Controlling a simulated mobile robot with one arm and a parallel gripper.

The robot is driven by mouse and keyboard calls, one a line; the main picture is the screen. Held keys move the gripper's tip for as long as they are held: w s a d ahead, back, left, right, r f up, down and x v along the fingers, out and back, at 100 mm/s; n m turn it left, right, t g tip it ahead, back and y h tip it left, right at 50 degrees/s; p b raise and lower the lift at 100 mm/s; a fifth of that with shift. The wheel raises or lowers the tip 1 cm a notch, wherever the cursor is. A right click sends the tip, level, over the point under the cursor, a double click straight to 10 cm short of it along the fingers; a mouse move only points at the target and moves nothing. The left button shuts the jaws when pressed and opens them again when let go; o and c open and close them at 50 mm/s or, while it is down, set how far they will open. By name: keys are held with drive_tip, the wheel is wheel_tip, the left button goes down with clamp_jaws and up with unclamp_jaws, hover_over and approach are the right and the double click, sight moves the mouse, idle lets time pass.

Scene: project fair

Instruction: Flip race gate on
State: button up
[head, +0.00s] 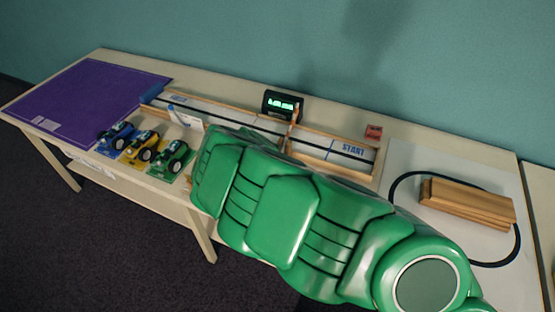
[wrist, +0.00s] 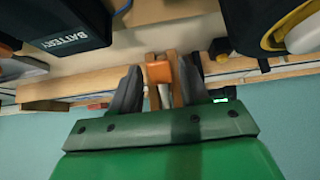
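The race track (head: 230,118) is a long wooden-sided lane on the table, with a blue START mark at its right end. The race gate (head: 294,117) shows as a small wooden and orange piece across the track, partly hidden by my arm. In the wrist view, an orange block (wrist: 158,72) sits between wooden posts of the gate. My gripper (wrist: 160,66) is open, its two dark fingers on either side of the orange block and posts. Gaps show beside them; I cannot tell whether a finger touches. My green arm hides the gripper in the head view.
A black timer (head: 283,104) with a green display stands behind the track. Toy cars (head: 143,147) stand at the front left. A red block (head: 373,132) and wooden blocks (head: 467,203) lie to the right. A dark BATTERY box (wrist: 65,24) is close in the wrist view.

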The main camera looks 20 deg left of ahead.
drive_tip(key=shift+o, duration=0.4)
drive_tip(key=shift+r, duration=0.1)
drive_tip(key=shift+s+r, duration=0.15)
drive_tip(key=v, duration=0.7)
drive_tip(key=shift+s+r, duration=0.1)
drive_tip(key=shift+c, duration=0.4)
